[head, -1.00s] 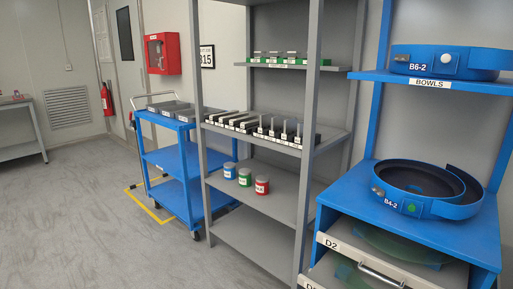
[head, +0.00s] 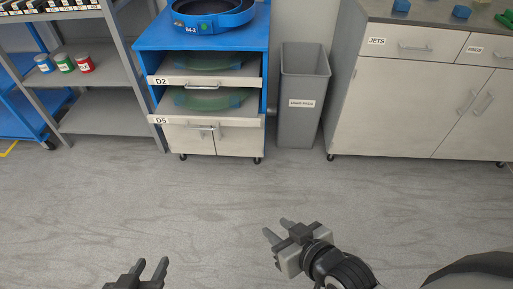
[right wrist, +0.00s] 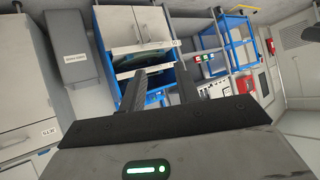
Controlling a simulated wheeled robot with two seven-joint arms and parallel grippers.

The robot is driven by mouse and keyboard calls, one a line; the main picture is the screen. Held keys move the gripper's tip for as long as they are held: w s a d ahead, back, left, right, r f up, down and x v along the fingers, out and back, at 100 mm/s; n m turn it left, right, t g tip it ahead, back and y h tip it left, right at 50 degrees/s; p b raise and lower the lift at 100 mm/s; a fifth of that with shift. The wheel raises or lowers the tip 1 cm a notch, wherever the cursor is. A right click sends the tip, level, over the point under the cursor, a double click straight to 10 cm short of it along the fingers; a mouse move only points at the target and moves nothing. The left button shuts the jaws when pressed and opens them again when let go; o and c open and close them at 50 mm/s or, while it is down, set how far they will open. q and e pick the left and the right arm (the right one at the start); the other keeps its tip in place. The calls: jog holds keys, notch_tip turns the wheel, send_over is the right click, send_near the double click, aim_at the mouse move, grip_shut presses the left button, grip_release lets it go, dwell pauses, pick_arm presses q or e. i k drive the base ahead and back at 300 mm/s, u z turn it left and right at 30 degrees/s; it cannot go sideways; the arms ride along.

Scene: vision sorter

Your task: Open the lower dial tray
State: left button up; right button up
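The blue cabinet (head: 147,72) stands at the upper middle in the head view, with two shallow trays. The upper tray's white front (head: 207,82) is labelled D2. The lower tray's white front (head: 205,121) is labelled D5; it has a small handle, and a green dial disc (head: 208,99) shows above it. Both trays look pushed in or nearly so. My left gripper (head: 150,268) is open and empty at the bottom edge. My right gripper (head: 278,230) is open and empty above the floor, well short of the cabinet. The cabinet also shows upside down in the right wrist view (right wrist: 160,97).
A grey bin (head: 300,95) stands close to the right of the cabinet. A white counter unit (head: 400,100) labelled JETS is further right. Grey shelving (head: 105,122) with several small jars stands on the left. The floor before the cabinet is clear.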

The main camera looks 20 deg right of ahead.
aim_at(245, 113)
jog(key=z, duration=1.2)
jog(key=k, duration=0.15)
jog(key=u, duration=2.4)
jog(key=i, duration=0.9)
jog(key=z, duration=0.1)
jog(key=i, duration=0.9)
jog(key=z, duration=1.1)
jog(key=i, duration=0.3)
jog(key=z, duration=0.25)
